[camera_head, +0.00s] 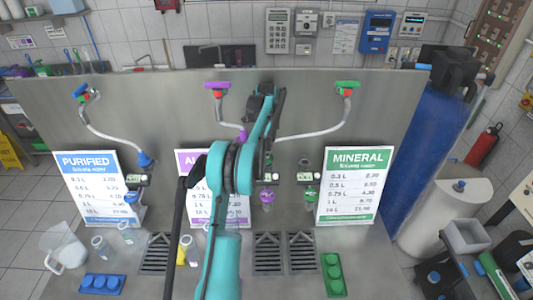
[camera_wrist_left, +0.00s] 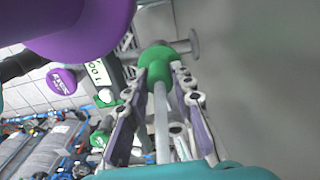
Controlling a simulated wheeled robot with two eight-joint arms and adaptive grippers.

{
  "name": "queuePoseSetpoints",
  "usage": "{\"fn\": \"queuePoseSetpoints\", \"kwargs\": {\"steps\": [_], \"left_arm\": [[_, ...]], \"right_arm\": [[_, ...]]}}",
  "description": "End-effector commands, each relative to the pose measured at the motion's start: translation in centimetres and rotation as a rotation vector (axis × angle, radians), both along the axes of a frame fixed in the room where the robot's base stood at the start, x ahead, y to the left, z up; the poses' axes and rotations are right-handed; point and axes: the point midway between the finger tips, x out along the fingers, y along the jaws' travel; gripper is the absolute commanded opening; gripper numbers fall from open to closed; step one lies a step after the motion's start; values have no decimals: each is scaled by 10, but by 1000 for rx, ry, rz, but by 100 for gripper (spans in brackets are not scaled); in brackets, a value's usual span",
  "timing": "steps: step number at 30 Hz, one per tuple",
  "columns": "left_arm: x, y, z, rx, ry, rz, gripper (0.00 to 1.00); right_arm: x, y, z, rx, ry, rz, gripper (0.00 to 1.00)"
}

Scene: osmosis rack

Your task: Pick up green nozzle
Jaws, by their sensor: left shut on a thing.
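The green nozzle (camera_wrist_left: 158,56) is in the left wrist view, with a pale hose or stem (camera_wrist_left: 162,125) running back from it between the fingers. My left gripper (camera_wrist_left: 160,72) is shut on it, with a finger on either side. In the head view, a grey hose (camera_head: 312,133) hangs from the green holder (camera_head: 347,85) and runs left behind my teal arm. My left arm hides the nozzle and most of the gripper there. My right gripper is in neither view.
A blue nozzle (camera_head: 145,160) hangs at the left and a purple nozzle (camera_head: 242,136) hangs beside my arm. Price signs, including the mineral sign (camera_head: 354,187), stand against the metal panel (camera_head: 390,110). A green tray (camera_head: 333,274) lies at the front right. A large purple shape (camera_wrist_left: 85,32) is close in the wrist view.

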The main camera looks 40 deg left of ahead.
Motion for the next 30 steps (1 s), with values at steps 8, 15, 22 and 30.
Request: {"fn": "queuePoseSetpoints", "kwargs": {"steps": [8, 15, 22, 30], "left_arm": [[-4, -14, 40, 0, 0, -4, 0], [-19, -60, 68, 0, 0, -2, 0], [-30, -93, 90, 0, 0, -2, 0], [-36, -110, 103, 0, 0, 0, 0]], "right_arm": [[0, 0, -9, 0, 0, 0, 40], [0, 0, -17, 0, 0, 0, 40], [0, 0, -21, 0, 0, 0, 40], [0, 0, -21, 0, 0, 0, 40]]}}
